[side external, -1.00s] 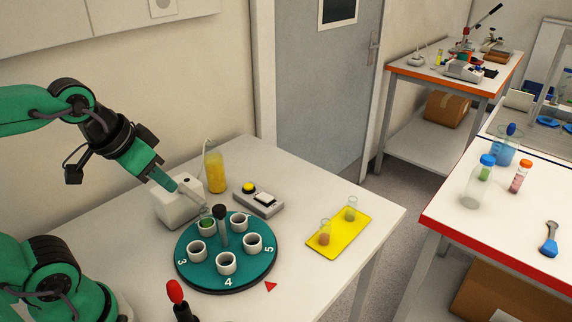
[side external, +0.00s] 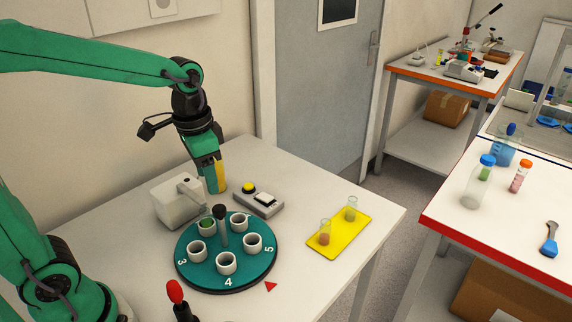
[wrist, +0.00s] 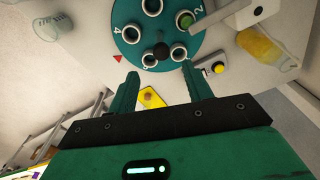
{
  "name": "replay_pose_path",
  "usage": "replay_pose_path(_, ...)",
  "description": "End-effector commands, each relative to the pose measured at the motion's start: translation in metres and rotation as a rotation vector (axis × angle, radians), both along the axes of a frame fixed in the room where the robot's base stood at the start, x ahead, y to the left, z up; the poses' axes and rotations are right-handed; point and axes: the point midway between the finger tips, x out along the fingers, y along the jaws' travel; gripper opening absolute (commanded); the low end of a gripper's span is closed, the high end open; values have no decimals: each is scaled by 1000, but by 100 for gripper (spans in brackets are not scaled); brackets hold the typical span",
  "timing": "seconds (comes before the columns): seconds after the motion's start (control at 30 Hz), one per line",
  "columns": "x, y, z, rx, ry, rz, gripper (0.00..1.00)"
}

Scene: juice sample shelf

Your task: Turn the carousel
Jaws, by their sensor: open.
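The carousel (side external: 204,276) is a teal round disc on the near table, with several white cups around a central post with a dark knob (side external: 219,211). The cup at its back left (side external: 206,224) holds something green. Numbers 3, 4 and 5 show on the rim. My gripper (side external: 215,188) is open and empty, pointing down above the table behind the carousel, apart from it. In the wrist view the carousel (wrist: 135,52) is cut by the top edge, and the knob (wrist: 161,50) appears between and beyond the open fingers (wrist: 160,70).
A red triangle (side external: 270,286) marks the table beside the disc. A white device (side external: 176,202) and a control box with a yellow button (side external: 248,186) stand behind. A juice vessel (side external: 222,173) is partly hidden by my gripper. A yellow tray (side external: 337,240) holds two vials. A red-tipped tool (side external: 175,291) stands in front.

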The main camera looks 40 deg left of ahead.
Motion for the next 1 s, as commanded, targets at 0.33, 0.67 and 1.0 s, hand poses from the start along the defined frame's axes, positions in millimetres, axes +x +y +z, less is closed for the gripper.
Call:
replay_pose_path(0.33, 16, -2, -14, 4, 72, -54, 50)
replay_pose_path(0.67, 15, -2, -21, 4, 75, -54, 50)
replay_pose_path(1.0, 15, -2, -57, 4, 75, -53, 50)
